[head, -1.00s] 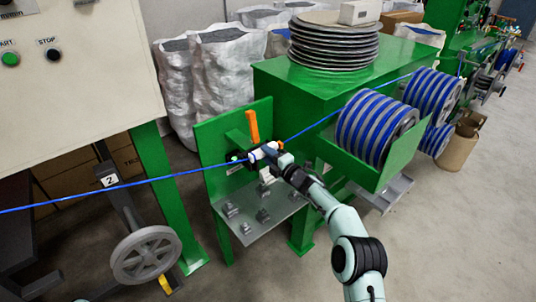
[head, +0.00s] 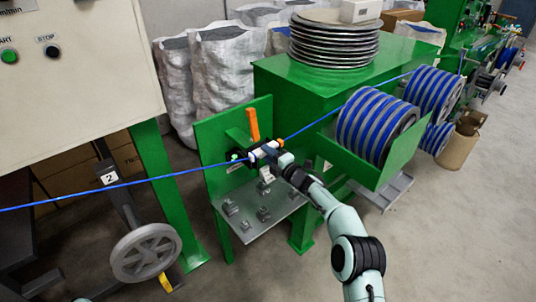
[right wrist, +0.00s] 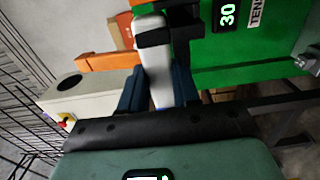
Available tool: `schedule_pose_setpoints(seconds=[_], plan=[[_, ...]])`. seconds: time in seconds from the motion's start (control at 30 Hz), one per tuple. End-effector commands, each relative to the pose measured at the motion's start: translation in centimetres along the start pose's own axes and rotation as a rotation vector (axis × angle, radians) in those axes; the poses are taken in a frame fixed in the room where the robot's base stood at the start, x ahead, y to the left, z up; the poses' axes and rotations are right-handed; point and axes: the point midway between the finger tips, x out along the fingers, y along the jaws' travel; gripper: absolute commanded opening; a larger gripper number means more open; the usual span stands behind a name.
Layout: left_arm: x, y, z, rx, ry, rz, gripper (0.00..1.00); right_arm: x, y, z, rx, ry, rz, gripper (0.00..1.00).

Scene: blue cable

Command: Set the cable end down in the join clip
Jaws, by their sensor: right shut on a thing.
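The blue cable (head: 110,188) runs from the left edge to the small dark join clip (head: 262,152) on the green upright plate. More blue cable (head: 312,128) leaves the other side of the clip towards the spools. An orange lever (head: 252,125) stands up above the clip and lies sideways in the right wrist view (right wrist: 106,62). My right gripper (head: 270,154) is at the clip. In the right wrist view its blue fingers (right wrist: 158,88) are shut on a pale piece (right wrist: 155,62), apparently the cable end. Exact seating is too small to tell. My left gripper is out of view.
A grey shelf (head: 272,222) with small metal blocks sits below the clip. Blue-striped spools (head: 375,128) stand to the right in a green cradle (head: 380,180). A control panel (head: 75,75) and grey handwheel (head: 146,252) are at left.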

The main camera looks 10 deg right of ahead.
Motion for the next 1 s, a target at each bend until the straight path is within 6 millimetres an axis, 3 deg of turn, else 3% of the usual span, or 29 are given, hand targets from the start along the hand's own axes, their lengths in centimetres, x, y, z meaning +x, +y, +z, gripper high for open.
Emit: schedule_pose_setpoints(seconds=[0.2, 0.23, 0.3, 0.7, 1.0], plan=[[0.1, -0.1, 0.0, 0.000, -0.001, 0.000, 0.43, 0.0, -0.3, 0.0, 0.000, 0.000, 0.001, 0.00], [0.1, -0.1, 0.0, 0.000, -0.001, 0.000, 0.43, 0.0, -0.2, 0.0, 0.000, 0.000, 0.001, 0.38], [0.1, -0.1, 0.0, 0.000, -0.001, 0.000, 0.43, 0.0, -0.2, 0.0, 0.000, 0.000, 0.000, 0.60], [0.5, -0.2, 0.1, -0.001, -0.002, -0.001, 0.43, -0.4, -0.4, 0.0, 0.000, 0.000, -0.001, 0.61], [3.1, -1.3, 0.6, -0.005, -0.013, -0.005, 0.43, -4.6, -0.5, 0.1, 0.001, -0.001, -0.001, 0.61]])
